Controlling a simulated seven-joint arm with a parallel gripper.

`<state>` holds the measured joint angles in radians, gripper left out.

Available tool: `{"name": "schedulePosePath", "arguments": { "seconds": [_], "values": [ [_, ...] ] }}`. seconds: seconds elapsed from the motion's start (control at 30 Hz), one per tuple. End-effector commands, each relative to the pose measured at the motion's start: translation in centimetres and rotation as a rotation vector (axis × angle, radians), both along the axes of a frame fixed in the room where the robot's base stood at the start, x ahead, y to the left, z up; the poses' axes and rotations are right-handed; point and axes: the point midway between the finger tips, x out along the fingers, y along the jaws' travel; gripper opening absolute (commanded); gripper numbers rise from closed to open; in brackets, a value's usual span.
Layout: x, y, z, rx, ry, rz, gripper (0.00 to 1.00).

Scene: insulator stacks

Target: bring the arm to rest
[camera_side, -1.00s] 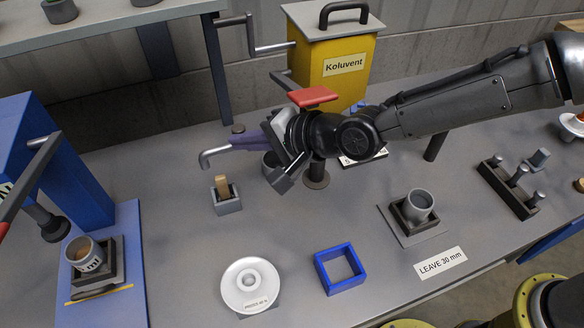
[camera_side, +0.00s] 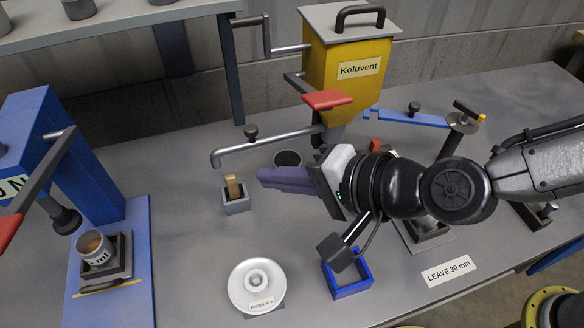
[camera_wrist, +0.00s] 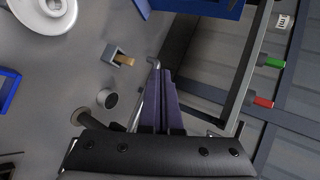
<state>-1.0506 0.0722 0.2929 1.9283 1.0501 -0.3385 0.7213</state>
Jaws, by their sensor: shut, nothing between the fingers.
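My gripper (camera_side: 262,178) has long purple fingers that lie together, with nothing between them. In the side view it hangs above the middle of the table and points left. In the wrist view the shut fingers (camera_wrist: 160,75) point up the picture, beside a grey metal bar. My arm comes in from the right and hides part of the bench behind and below it.
A yellow Koluvent hopper (camera_side: 345,78) with a red-handled lever (camera_side: 327,99) stands close behind my gripper. A grey crank bar (camera_side: 265,144), a small holder (camera_side: 236,204), a white disc (camera_side: 257,286) and a blue square frame (camera_side: 349,284) are nearby. A blue press (camera_side: 75,160) stands left.

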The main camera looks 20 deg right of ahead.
Motion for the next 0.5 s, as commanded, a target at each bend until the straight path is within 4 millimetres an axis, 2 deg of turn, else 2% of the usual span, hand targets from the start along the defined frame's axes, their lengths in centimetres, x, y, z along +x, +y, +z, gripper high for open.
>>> {"name": "schedulePosePath", "arguments": {
  "seconds": [0.27, 0.37, 0.47, 0.5],
  "values": [
    [0.1, -0.5, 0.4, -0.006, -0.005, 0.005, 0.00],
    [0.9, -2.4, 1.7, -0.033, -0.031, 0.039, 0.00],
    [1.7, -6.4, 3.7, -0.102, -0.080, 0.107, 0.00],
    [1.8, -8.5, 4.4, -0.142, -0.103, 0.140, 0.00]
  ]
}}
